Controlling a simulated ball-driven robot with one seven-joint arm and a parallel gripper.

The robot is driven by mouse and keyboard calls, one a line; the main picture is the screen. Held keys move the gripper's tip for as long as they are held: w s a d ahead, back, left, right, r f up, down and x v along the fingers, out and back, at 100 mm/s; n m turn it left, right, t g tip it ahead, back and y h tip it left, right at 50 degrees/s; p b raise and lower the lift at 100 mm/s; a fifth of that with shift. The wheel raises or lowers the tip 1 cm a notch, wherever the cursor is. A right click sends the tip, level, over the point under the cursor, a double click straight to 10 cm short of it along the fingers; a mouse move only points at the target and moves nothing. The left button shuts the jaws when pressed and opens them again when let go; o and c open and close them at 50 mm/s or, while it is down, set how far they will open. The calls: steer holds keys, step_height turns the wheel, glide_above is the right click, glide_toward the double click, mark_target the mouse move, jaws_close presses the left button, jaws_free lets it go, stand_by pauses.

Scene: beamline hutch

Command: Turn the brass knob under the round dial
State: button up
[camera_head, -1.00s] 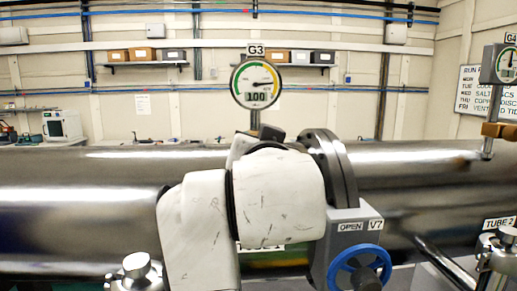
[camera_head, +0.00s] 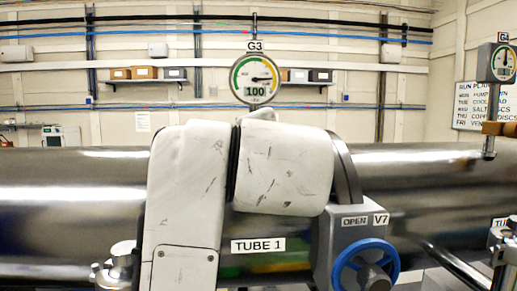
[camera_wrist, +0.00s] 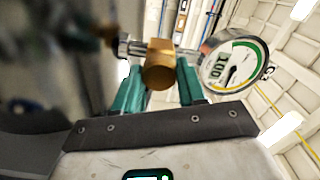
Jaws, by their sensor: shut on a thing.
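The round dial G3 (camera_head: 255,79) stands above the tube in the head view, with a green arc and a display reading 100. It also shows, tilted, at the right of the wrist view (camera_wrist: 233,63). The brass knob (camera_wrist: 159,74) is in the middle of the wrist view, beside the dial on a metal stem. My gripper (camera_wrist: 157,66) has its teal fingers on either side of the knob and is shut on it. In the head view my white arm hides the knob and my gripper.
The large metal tube (camera_head: 70,185) runs across the head view. A blue valve wheel (camera_head: 364,266) on the grey V7 box (camera_head: 352,234), marked OPEN, sits right of my arm. A second dial, G4 (camera_head: 503,63), stands at the far right above another brass part (camera_head: 497,128).

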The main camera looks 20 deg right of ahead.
steer(key=shift+f+m+b, duration=0.15)
steer(key=shift+m+b, duration=0.6)
steer(key=shift+m, duration=1.35)
steer(key=shift+f+m+b, duration=0.1)
steer(key=shift+m+b, duration=0.6)
steer(key=shift+m, duration=1.4)
steer(key=o, duration=1)
steer(key=shift+o, duration=0.2)
steer(key=shift+r, duration=0.1)
steer(key=b+v, duration=0.1)
steer(key=v, duration=0.9)
steer(key=shift+s+b, duration=0.3)
steer(key=shift+s, duration=0.1)
steer(key=shift+a, duration=0.1)
